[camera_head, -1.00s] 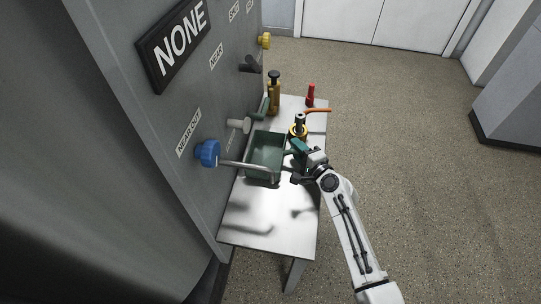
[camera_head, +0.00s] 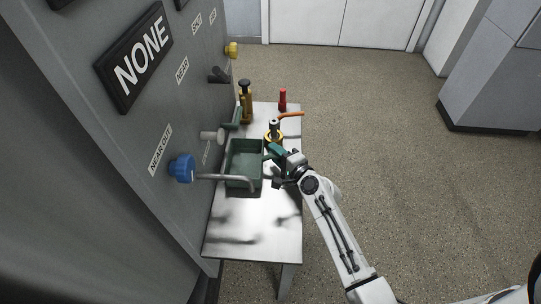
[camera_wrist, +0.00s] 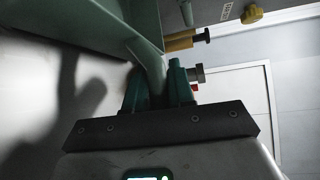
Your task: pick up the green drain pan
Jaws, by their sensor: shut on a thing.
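The green drain pan (camera_head: 244,163) is an open rectangular tray at the white table, beside the grey panel. In the wrist view the pan (camera_wrist: 100,25) fills the upper left, with a green handle running from it between my fingers. My gripper (camera_head: 275,152) is at the pan's right side, and its teal fingers are shut on that handle. The fingers also show in the wrist view (camera_wrist: 158,88). A grey spout crosses the pan's near end. I cannot tell whether the pan touches the table or hangs just above it.
The blue knob (camera_head: 181,169) and its spout (camera_head: 222,178) stick out from the panel near the pan. Behind stand a brown-gold bottle (camera_head: 245,100), a yellow-black item (camera_head: 273,132) with an orange lever, and a red bottle (camera_head: 282,100). The near part of the table (camera_head: 260,235) is clear.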

